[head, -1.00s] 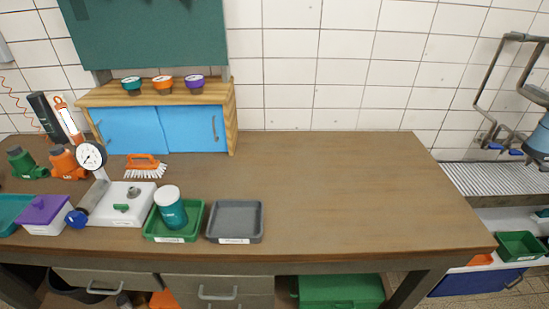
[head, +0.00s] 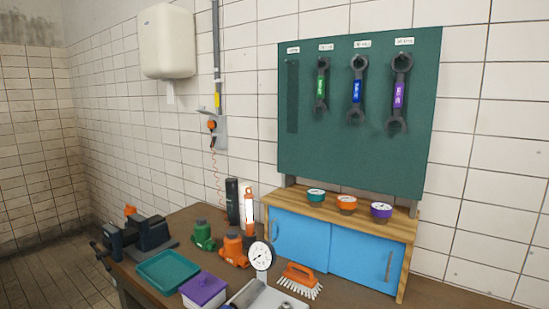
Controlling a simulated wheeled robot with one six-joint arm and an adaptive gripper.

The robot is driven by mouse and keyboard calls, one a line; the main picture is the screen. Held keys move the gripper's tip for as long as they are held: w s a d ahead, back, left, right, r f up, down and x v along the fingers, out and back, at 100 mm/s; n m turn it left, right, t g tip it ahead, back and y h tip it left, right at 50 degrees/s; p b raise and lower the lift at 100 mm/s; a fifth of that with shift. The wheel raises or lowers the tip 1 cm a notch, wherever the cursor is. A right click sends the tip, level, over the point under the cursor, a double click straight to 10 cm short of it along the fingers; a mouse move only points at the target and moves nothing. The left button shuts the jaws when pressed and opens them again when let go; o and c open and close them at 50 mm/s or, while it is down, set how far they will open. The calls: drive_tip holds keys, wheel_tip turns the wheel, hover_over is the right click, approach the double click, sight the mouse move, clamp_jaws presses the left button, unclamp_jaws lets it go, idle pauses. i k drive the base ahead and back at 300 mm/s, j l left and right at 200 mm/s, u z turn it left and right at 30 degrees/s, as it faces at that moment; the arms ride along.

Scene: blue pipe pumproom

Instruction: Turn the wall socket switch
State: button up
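The wall socket (head: 218,131) is a grey box on the white tiled wall, left of the green tool board. A grey conduit runs up from it. An orange-red part (head: 211,125) shows on its left side, and an orange coiled cord (head: 216,165) hangs below it toward the bench. The socket is small in the view, so I cannot tell the switch's position. My gripper is not in view.
The bench (head: 195,222) below the socket holds a dark vise (head: 140,236), a teal tray (head: 168,270), green and orange jacks, a lit lamp (head: 249,210) and a dial gauge (head: 261,256). A white wall dispenser (head: 167,42) hangs at upper left. Open floor shows at far left.

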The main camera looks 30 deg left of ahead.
sight(214, 140)
drive_tip(key=i+j+u, duration=0.2)
drive_tip(key=j, duration=0.35)
drive_tip(key=i+j+u, duration=0.15)
drive_tip(key=j, duration=0.35)
drive_tip(key=i+j+u, duration=0.2)
drive_tip(key=j, duration=0.3)
drive_tip(key=i+j+u, duration=0.15)
drive_tip(key=i+j, duration=0.15)
drive_tip(key=j, duration=0.15)
drive_tip(key=i+j+u, duration=0.2)
drive_tip(key=j, duration=0.25)
drive_tip(key=i, duration=0.1)
